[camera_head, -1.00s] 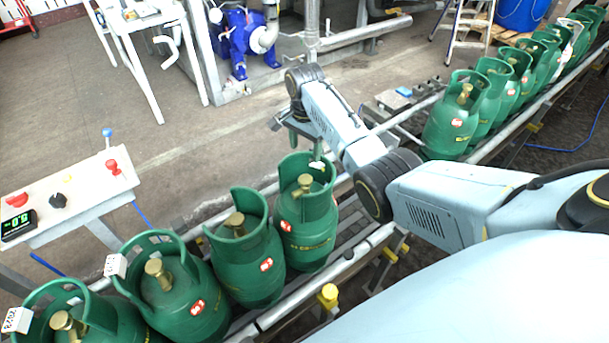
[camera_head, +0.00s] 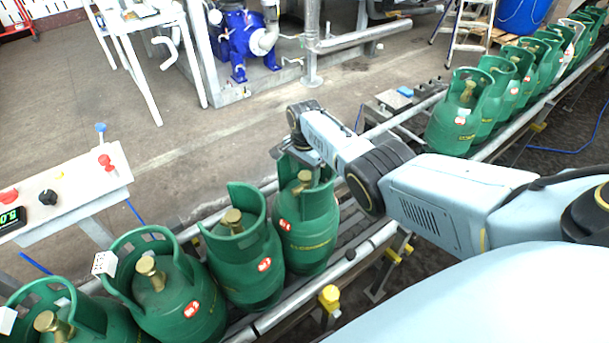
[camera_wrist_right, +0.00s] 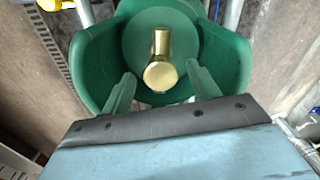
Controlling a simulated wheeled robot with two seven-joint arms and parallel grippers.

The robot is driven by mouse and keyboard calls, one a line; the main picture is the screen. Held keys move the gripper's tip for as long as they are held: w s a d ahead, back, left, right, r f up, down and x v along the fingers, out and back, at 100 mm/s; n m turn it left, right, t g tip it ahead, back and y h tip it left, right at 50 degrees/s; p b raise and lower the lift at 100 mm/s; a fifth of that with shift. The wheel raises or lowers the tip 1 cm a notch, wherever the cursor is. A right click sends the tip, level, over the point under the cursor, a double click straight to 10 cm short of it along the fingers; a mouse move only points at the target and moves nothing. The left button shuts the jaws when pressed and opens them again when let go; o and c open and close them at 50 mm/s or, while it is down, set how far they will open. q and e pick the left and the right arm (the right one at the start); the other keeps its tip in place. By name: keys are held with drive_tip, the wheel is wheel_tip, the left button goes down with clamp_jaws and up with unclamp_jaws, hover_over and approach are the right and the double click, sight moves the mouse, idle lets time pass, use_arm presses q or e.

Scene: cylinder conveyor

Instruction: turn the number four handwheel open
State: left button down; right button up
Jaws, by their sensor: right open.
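The number four cylinder (camera_head: 306,240) is green with a red label and stands upright at the far end of the near row. Its brass handwheel (camera_head: 303,180) sits inside the green collar, partly covered by my gripper. My right gripper (camera_head: 300,167) is over this collar, pointing down. In the right wrist view, the brass handwheel (camera_wrist_right: 160,74) is in the middle, end up. The open right fingers (camera_wrist_right: 162,82) show on either side of it, apart from it as far as I can tell. My left gripper is out of view.
The number three cylinder (camera_head: 248,268) stands close beside, with the number two cylinder (camera_head: 180,295) nearer. They rest on a conveyor with a metal rail (camera_head: 360,250). A control box (camera_head: 60,195) stands at left. More cylinders (camera_head: 462,115) line the conveyor at upper right.

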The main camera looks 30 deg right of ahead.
drive_tip(key=shift+f, duration=0.1)
drive_tip(key=c, duration=1)
drive_tip(key=shift+o, duration=0.2)
